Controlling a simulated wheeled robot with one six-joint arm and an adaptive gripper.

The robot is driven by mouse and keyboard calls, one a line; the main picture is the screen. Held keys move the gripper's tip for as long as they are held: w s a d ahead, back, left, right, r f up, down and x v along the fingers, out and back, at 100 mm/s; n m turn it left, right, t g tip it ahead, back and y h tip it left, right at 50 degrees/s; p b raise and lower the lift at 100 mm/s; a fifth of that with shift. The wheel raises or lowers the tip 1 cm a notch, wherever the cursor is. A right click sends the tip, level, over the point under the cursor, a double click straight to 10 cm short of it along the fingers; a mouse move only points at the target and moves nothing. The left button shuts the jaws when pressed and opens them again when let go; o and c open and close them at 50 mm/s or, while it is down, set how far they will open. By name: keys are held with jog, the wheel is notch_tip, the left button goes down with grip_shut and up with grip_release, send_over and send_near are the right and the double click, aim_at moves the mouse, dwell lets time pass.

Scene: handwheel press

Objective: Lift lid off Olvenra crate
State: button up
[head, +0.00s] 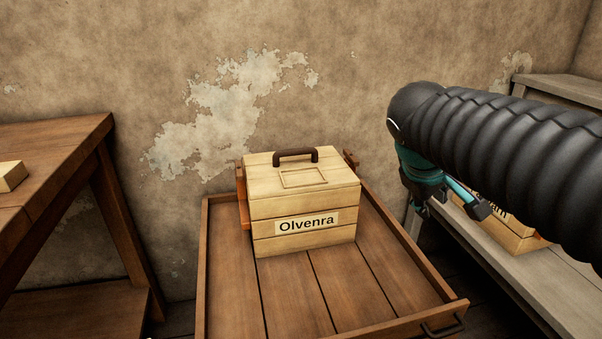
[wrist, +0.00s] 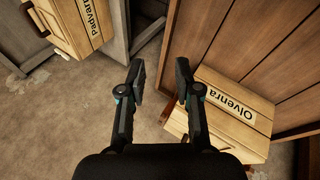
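The Olvenra crate (head: 305,226) is a pale wooden box with a printed name label, standing on a brown wooden tray-like table. Its lid (head: 338,177) is on, with a dark brown handle (head: 296,154) on top. The crate also shows in the wrist view (wrist: 228,112), tilted in the picture, to the right of my fingers. My gripper (wrist: 160,80) is open with nothing between its fingers. In the head view my gripper (head: 447,205) is to the right of the crate, apart from it, partly hidden by my arm.
The brown table (head: 285,300) has raised edges and bare boards in front of the crate. Another labelled crate (head: 513,232) stands on a grey bench (head: 565,275) at right; the wrist view reads "Padvarr" or similar (wrist: 88,22). A brown workbench (head: 50,150) is at left.

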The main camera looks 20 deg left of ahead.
jog(key=w+a+n+t, duration=0.1)
jog(key=w+a+n, duration=0.2)
jog(key=w+a, duration=0.4)
jog(key=n+t+h+b, duration=0.2)
jog(key=n+t+b, duration=0.1)
jog(key=n+t, duration=0.3)
send_near(291, 152)
jog(key=shift+n+g, duration=0.3)
jog(key=shift+n, duration=0.1)
jog(key=x, duration=0.4)
jog(key=shift+w+d+r, duration=0.1)
jog(key=shift+w+r, duration=0.25)
jog(key=shift+f+x, duration=0.1)
jog(key=shift+x, duration=1.4)
jog(key=shift+f+x, duration=0.15)
jog(key=shift+x, duration=1.3)
grip_shut()
